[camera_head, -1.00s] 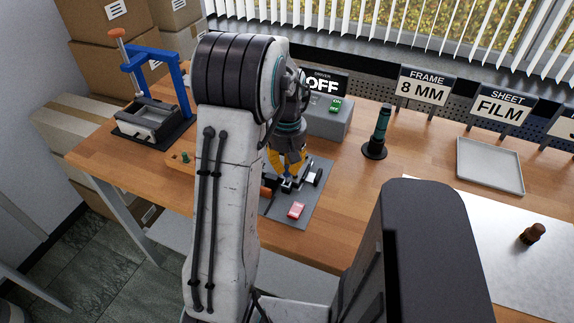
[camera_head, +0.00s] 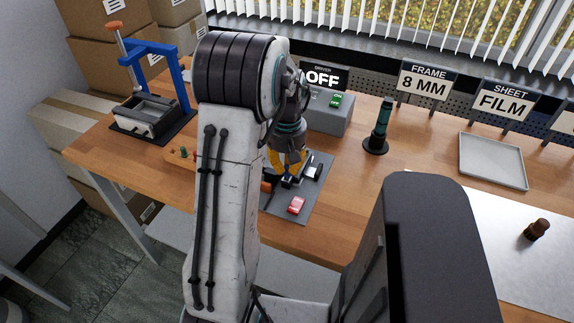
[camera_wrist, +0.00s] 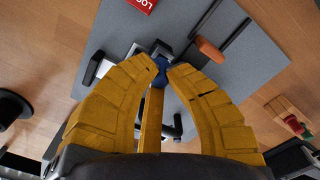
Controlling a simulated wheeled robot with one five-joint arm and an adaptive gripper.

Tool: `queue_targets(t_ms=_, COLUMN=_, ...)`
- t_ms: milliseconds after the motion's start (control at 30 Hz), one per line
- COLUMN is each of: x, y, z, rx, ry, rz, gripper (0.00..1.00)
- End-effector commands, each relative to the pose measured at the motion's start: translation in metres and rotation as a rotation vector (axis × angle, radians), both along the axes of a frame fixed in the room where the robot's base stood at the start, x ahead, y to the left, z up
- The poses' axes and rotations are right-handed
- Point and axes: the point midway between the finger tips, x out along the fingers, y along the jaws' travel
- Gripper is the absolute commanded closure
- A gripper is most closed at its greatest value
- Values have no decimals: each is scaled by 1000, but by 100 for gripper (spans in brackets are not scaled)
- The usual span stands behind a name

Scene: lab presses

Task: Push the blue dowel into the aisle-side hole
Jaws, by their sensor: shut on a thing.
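My gripper (camera_head: 287,168) has yellow fingers and points down over the grey mat on the bench. In the wrist view its fingertips (camera_wrist: 166,68) are closed on a small blue piece, the blue dowel (camera_wrist: 162,75), of which only a little shows. It sits at a small grey-and-black fixture (camera_wrist: 140,52) on the mat. This fixture also shows in the head view (camera_head: 313,172), just right of the fingertips. The aisle-side hole cannot be made out; the fingers and fixture hide that spot. I cannot tell how deep the dowel sits.
Behind stands a grey driver box (camera_head: 330,118) with an OFF display. A dark teal tool (camera_head: 381,125) stands upright to the right. A blue-framed press (camera_head: 170,72) is at the left.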

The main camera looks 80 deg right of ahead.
Motion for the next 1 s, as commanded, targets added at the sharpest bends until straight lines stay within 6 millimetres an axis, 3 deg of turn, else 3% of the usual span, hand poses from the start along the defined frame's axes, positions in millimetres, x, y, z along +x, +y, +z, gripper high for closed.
queue_targets(t_ms=667, x=0, y=0, z=-16, rx=0, ry=0, rz=0, gripper=100)
queue_targets(t_ms=700, x=0, y=0, z=-15, rx=0, ry=0, rz=0, gripper=84)
queue_targets(t_ms=933, x=0, y=0, z=-14, rx=0, ry=0, rz=0, gripper=63)
queue_targets(t_ms=1000, x=0, y=0, z=-14, rx=0, ry=0, rz=0, gripper=61)
